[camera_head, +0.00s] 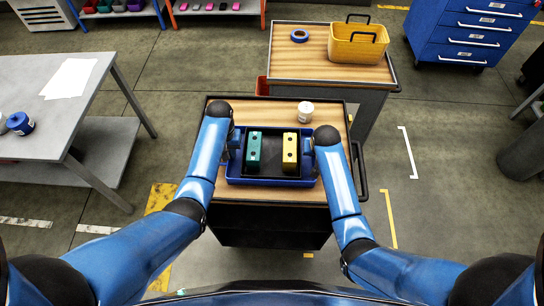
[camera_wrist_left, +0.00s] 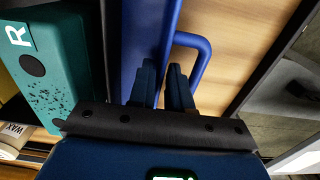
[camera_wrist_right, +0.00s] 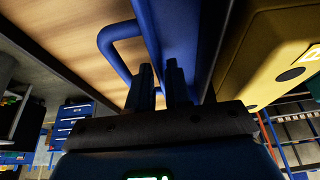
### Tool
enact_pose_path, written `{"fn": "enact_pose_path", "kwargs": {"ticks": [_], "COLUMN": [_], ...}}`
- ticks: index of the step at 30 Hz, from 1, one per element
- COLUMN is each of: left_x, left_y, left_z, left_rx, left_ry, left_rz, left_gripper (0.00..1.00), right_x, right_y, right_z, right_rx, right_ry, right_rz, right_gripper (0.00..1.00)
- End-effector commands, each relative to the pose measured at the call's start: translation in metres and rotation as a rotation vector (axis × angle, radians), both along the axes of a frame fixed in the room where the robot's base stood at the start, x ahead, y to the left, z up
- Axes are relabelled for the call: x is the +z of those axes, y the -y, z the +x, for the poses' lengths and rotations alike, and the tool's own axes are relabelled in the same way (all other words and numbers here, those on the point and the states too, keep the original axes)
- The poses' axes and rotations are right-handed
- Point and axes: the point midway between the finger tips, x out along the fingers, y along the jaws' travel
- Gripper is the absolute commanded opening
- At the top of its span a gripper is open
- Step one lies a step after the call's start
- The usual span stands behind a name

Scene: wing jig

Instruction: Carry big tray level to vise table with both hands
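The big blue tray (camera_head: 270,183) sits level on the wooden top of a cart. It holds a teal block (camera_head: 254,150) and a yellow block (camera_head: 290,152) on its dark inside. My left gripper (camera_head: 236,145) is at the tray's left end. In the left wrist view its fingers (camera_wrist_left: 163,85) lie close together over the wall and handle (camera_wrist_left: 203,47). My right gripper (camera_head: 308,147) is at the right end. In the right wrist view its fingers (camera_wrist_right: 161,85) are likewise beside the handle (camera_wrist_right: 103,42). Whether either grips the handle is unclear.
A white container (camera_head: 305,112) stands behind the tray on the cart (camera_head: 270,108). Another cart (camera_head: 290,63) behind it carries a yellow basket (camera_head: 358,45) and blue tape. A grey table (camera_head: 60,90) at left bears paper and a blue object (camera_head: 20,124). Floor between is open.

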Motion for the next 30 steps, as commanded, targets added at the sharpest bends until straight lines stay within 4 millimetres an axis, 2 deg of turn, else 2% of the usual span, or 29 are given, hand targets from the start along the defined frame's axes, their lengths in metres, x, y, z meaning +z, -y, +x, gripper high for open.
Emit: {"fn": "enact_pose_path", "kwargs": {"ticks": [6, 15, 16, 19, 20, 30], "left_x": [-0.0097, -0.0108, -0.0108, -0.0107, -0.0107, -0.0106], "left_y": [0.0000, 0.0000, 0.0000, 0.0000, 0.0000, 0.0000], "left_z": [0.0001, 0.0000, 0.0000, 0.0000, 0.0000, 0.0000], "left_rx": [0.000, 0.000, 0.000, 0.000, 0.000, 0.000], "left_ry": [0.001, 0.000, 0.000, 0.000, 0.000, 0.000], "left_rz": [0.000, 0.000, 0.000, 0.000, 0.000, 0.000], "left_gripper": [0.18, 0.18, 0.17, 0.01, 0.00, 0.00], "right_x": [-0.0091, -0.0101, -0.0101, -0.0100, -0.0100, -0.0099], "right_y": [0.0004, 0.0004, 0.0004, 0.0003, 0.0003, 0.0003], "right_z": [0.0038, 0.0041, 0.0041, 0.0040, 0.0040, 0.0040], "right_rx": [0.000, 0.000, 0.000, 0.000, 0.000, 0.000], "right_ry": [0.000, 0.000, 0.000, 0.000, 0.000, 0.000], "right_rz": [0.000, 0.000, 0.000, 0.000, 0.000, 0.000], "right_gripper": [0.18, 0.18, 0.17, 0.01, 0.00, 0.00]}}
